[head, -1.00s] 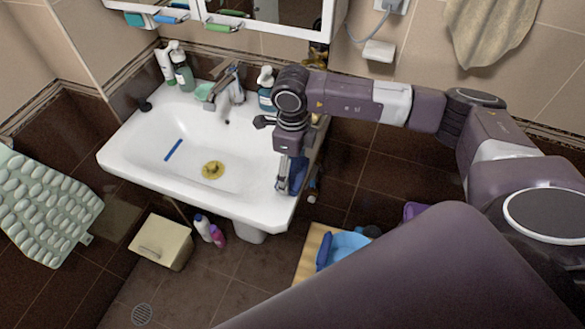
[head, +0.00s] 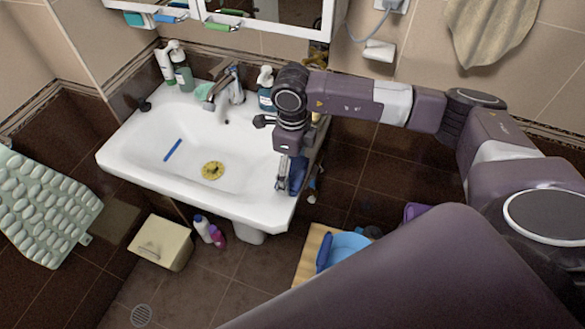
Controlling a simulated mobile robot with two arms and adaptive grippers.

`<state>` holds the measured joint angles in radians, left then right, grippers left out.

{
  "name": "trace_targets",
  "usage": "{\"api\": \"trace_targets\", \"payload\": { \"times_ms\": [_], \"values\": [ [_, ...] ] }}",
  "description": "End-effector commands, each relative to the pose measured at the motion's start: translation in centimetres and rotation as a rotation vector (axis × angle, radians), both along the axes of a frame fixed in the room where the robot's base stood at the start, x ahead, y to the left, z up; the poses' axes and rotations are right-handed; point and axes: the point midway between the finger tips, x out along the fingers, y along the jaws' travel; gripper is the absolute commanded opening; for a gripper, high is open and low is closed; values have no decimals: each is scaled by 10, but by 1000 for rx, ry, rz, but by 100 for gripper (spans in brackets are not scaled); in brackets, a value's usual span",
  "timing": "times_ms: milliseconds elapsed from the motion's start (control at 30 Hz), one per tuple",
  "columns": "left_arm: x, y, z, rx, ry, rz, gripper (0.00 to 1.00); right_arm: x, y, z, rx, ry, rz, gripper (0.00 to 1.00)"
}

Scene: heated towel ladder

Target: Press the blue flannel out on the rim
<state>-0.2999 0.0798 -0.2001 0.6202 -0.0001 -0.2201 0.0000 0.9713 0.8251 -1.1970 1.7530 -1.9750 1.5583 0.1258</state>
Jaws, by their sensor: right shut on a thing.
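The white sink (head: 140,155) stands against the wall, with its right rim under my right gripper. My right gripper (head: 284,187) points down at the sink's right rim and is shut on the dark blue flannel (head: 298,175). The flannel shows as a small bunched patch beside the fingers at the rim; the gripper hides part of it. I cannot tell how hard it touches the rim. My left gripper is not in view.
A blue toothbrush-like stick (head: 173,150) and a yellow drain piece (head: 212,170) lie in the basin. Bottles (head: 182,72) and the tap (head: 230,85) stand at the back. A light blue basin (head: 348,246) sits on a wooden board (head: 310,250) below right.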

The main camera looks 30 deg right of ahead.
Motion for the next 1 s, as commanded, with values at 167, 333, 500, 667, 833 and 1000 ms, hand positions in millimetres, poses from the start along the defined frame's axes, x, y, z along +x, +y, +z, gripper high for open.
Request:
{"api": "trace_targets", "payload": {
  "times_ms": [167, 333, 500, 667, 833, 1000],
  "values": [
    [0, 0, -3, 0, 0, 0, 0, -2, 0, -3, -1, 6, 1, 54],
    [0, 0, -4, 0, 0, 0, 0, -2, 0, -2, -1, 6, 1, 54],
    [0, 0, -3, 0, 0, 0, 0, -2, 0, -2, -1, 6, 0, 54],
    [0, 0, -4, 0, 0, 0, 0, -2, 0, -2, -1, 6, 1, 54],
    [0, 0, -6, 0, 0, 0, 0, -2, 0, -3, -1, 6, 1, 54],
    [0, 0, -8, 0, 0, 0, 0, -2, 0, -3, -2, 6, 0, 54]
  ]
}}
